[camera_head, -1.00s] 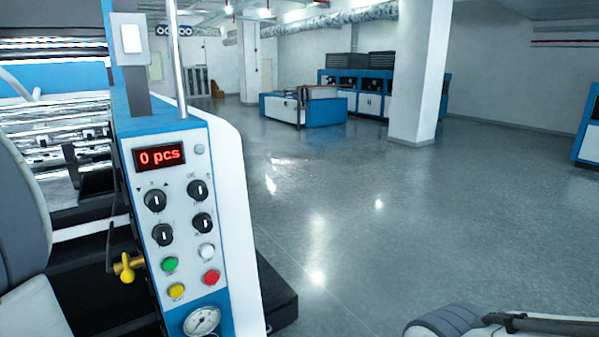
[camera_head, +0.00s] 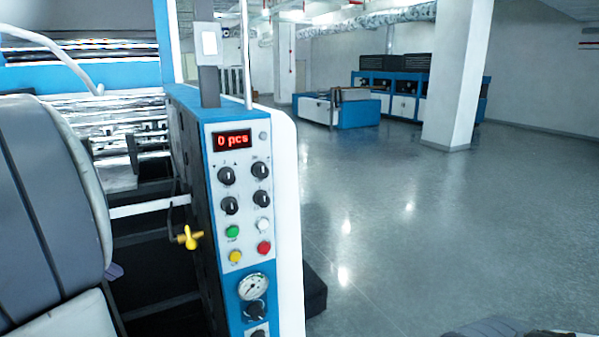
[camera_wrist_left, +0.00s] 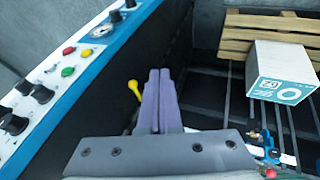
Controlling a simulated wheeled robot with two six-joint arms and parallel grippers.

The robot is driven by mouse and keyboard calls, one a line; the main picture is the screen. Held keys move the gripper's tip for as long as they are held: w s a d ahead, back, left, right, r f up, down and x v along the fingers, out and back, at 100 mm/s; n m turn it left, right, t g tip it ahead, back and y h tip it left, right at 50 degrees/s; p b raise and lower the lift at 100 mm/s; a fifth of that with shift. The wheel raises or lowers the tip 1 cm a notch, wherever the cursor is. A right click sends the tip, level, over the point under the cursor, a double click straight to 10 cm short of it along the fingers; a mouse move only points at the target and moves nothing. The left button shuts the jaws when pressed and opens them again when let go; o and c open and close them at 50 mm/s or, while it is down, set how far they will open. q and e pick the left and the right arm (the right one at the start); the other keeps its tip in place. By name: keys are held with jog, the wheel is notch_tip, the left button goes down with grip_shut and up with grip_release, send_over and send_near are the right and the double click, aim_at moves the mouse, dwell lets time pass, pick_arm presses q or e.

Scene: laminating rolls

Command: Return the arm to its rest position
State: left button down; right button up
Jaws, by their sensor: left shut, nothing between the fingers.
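My left arm fills the left side of the head view, bent close to the machine. A small purple piece of my left gripper (camera_head: 113,271) shows at its lower edge. In the left wrist view the two purple fingers of this gripper (camera_wrist_left: 159,76) lie together, shut and empty. They point down over a dark gap beside the machine's control panel (camera_wrist_left: 56,76), apart from the yellow valve handle (camera_wrist_left: 134,89). The right gripper is not visible. Only a grey piece of my right arm shows at the bottom right of the head view.
The control panel (camera_head: 243,190) reads "0 pcs" and stands just right of my left arm. A yellow valve (camera_head: 189,238) sticks out beside it. In the left wrist view a white box (camera_wrist_left: 283,72) stands near a wooden pallet (camera_wrist_left: 238,34). Open floor (camera_head: 400,230) lies to the right.

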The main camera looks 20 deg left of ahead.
pick_arm(q)
jog(key=w+d+f+m+g+h, duration=0.1)
jog(key=w+d+f+m, duration=0.15)
jog(key=d, duration=0.55)
jog(key=w+d+f+m+g+h, duration=0.1)
jog(key=w+d+f+m+g, duration=0.15)
jog(key=d, duration=0.55)
jog(key=w+d+f+m+g+h, duration=0.1)
jog(key=w+d+f+m, duration=0.15)
jog(key=d, duration=0.55)
jog(key=s+d+f+m+g+y, duration=0.1)
jog(key=s+d+f+m, duration=0.1)
jog(key=s+d+m, duration=0.2)
jog(key=s+d+f+m+y, duration=0.1)
jog(key=s+d+f+m, duration=0.2)
jog(key=d, duration=1)
jog(key=s+m, duration=0.2)
jog(key=s, duration=0.3)
jog(key=shift+s+f+g, duration=0.2)
jog(key=shift+g, duration=0.15)
